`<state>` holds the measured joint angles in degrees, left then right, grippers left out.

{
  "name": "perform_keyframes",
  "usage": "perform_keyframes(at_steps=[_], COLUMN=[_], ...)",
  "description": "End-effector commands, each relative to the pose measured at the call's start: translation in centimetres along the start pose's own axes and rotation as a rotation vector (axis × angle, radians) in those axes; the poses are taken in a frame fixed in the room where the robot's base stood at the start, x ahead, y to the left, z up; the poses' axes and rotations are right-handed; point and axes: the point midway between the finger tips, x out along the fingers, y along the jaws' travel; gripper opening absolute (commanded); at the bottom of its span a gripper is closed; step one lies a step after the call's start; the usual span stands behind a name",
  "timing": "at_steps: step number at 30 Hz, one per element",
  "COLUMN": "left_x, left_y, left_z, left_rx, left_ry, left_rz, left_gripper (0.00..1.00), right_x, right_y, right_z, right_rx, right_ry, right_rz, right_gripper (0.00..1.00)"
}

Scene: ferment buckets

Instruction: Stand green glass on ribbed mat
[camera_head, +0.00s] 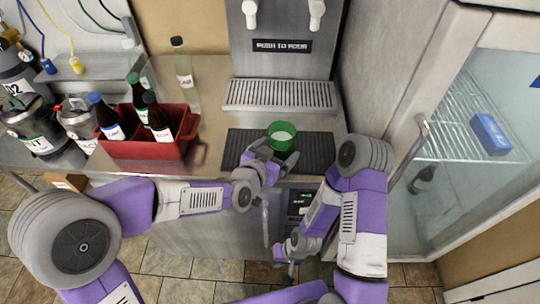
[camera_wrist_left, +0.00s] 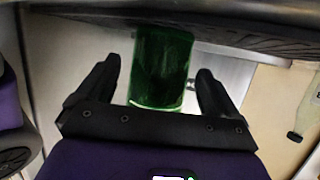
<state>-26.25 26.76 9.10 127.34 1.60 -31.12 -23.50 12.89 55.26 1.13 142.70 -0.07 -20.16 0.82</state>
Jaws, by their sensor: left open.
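The green glass (camera_head: 281,135) is upright over the ribbed mat (camera_head: 317,152) and looks to stand on it, with pale contents showing inside its rim. In the left wrist view the glass (camera_wrist_left: 160,66) sits between the two dark fingers, with gaps on both sides. The dark mat (camera_wrist_left: 250,36) runs across the top of that view, at the glass's end. My left gripper (camera_head: 270,154) is open around the near side of the glass. My right gripper (camera_head: 288,262) hangs low in front of the counter, away from the glass; its jaws are too small to judge.
A red crate (camera_head: 150,149) with several bottles stands left of the mat. A clear bottle (camera_head: 184,70) is behind it. The tap unit's drip grille (camera_head: 279,95) lies behind the mat. A glass-door fridge (camera_head: 470,130) stands at the right.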

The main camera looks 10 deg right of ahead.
Motion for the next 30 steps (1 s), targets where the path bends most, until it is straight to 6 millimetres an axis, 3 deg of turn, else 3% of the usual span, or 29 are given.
perform_keyframes(at_steps=[5,15,22,30], left_x=[-2.1,-9.3,-11.5,-12.1], left_y=[-0.1,-0.1,-0.1,0.0], left_z=[-0.4,-0.4,-0.2,-0.2], left_rx=[0.0,0.001,0.0,0.0], left_ry=[0.002,0.002,0.002,0.0], left_rz=[-0.002,-0.003,-0.002,-0.001], left_gripper=[0.94,0.94,0.94,0.94], right_x=[-0.6,-1.7,-1.3,-1.2], right_y=[-0.2,-0.7,-0.5,-0.5], right_z=[0.0,0.1,0.1,0.1], right_rx=[0.0,0.0,0.0,0.0], right_ry=[0.0,0.0,0.0,0.0], right_rz=[0.0,0.0,0.0,0.0], right_gripper=[0.0,0.0,0.0,0.0])
